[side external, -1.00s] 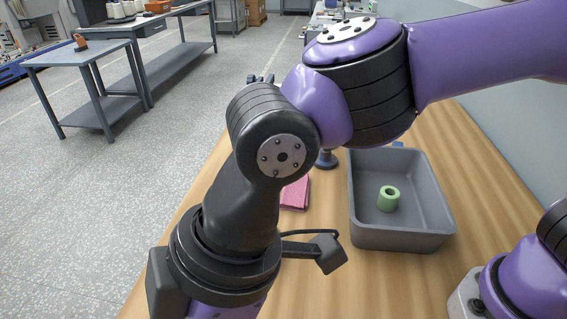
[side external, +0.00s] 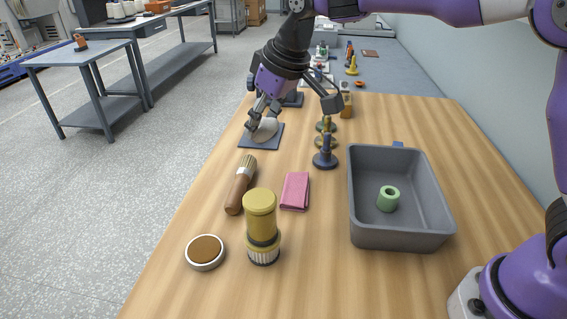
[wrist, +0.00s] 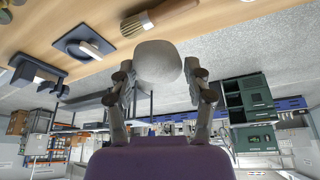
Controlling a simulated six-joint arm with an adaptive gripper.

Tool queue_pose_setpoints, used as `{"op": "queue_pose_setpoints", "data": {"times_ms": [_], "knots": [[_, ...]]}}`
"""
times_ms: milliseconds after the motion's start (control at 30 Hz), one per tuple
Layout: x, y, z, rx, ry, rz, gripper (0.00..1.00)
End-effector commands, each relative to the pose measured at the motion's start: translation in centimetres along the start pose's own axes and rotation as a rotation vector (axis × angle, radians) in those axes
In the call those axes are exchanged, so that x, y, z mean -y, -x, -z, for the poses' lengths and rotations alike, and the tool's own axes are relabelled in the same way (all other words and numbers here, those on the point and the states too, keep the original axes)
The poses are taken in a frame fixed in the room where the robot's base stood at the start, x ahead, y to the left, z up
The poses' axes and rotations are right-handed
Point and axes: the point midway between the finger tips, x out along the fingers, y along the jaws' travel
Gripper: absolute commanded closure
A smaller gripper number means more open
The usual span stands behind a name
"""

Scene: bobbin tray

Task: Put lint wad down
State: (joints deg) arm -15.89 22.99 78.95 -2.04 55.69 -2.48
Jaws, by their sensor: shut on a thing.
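The lint wad (side external: 266,131) is a pale, rounded lump. My gripper (side external: 262,117) is shut on it at the far left of the table. In the side view the wad appears over a dark blue-grey square mat (side external: 249,143). In the wrist view the wad (wrist: 158,62) sits between the two fingertips, and the mat (wrist: 72,34) shows apart from it, up and to the left, with a dark rounded shape on it. The wad looks held above the table; the exact gap is hard to tell.
Dark and brass bobbin-like pieces (side external: 325,159) stand right of the mat. A grey tray (side external: 402,240) holds a green spool (side external: 388,198).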

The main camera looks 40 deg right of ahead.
Motion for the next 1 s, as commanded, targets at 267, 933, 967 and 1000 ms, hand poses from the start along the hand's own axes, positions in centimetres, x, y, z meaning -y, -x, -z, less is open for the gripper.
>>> {"op": "queue_pose_setpoints", "data": {"times_ms": [267, 933, 967, 1000], "knots": [[-16.0, 0.8, -2.4, -0.001, -0.449, -0.181, 0.57], [-23.9, -2.0, -7.7, -0.001, -0.693, -0.278, 0.57], [-24.0, -2.3, -7.8, -0.002, -0.693, -0.278, 0.57], [-24.3, -2.6, -8.1, -0.002, -0.694, -0.278, 0.57]]}}
